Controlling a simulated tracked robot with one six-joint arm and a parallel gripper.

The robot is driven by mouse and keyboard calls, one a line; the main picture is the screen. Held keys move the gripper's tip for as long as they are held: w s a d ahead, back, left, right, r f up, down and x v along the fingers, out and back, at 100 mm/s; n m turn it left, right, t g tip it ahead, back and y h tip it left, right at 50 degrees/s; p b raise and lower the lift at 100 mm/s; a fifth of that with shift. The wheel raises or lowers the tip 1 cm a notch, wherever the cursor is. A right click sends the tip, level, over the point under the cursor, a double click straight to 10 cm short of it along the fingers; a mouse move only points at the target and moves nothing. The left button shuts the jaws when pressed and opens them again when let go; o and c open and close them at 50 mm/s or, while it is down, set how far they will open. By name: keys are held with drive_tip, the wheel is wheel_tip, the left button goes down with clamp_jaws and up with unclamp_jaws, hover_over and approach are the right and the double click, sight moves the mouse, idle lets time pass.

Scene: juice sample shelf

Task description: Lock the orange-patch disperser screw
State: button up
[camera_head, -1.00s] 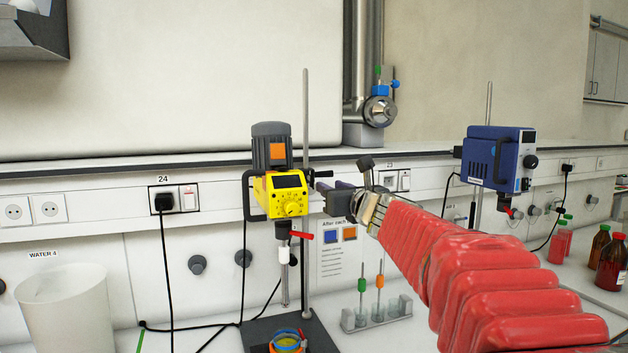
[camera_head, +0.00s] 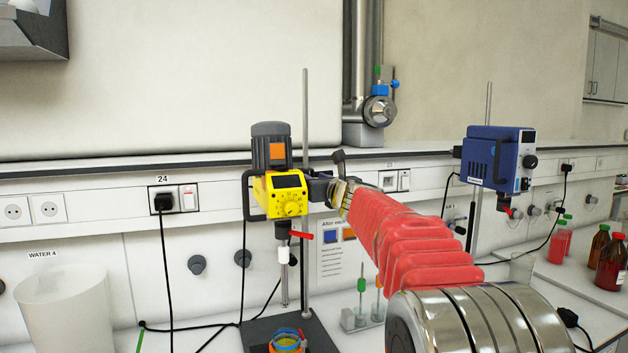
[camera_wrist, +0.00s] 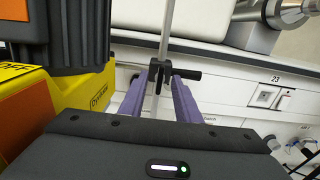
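The yellow and grey disperser (camera_head: 285,195) with an orange patch (camera_head: 277,151) is mounted on an upright rod (camera_head: 305,110). Its yellow body and patch fill the left of the wrist view. The black clamp (camera_wrist: 155,73) sits on the rod, with a dark screw handle (camera_wrist: 187,75) pointing right. My gripper (camera_head: 322,190) is just right of the disperser, at the rod's height of the clamp. In the wrist view my gripper (camera_wrist: 157,78) has its two purple fingers apart, with the clamp between or just beyond the tips. Contact cannot be told.
A blue stirrer (camera_head: 499,158) stands on another rod at the right. A holder (camera_head: 360,318) with green and orange tools is partly behind my arm. A white bin (camera_head: 75,308) stands at the left and red bottles (camera_head: 608,262) at the right. Black cables hang behind the disperser.

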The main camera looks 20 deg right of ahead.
drive_tip(key=shift+w, duration=0.75)
drive_tip(key=shift+c, duration=0.5)
clamp_jaws()
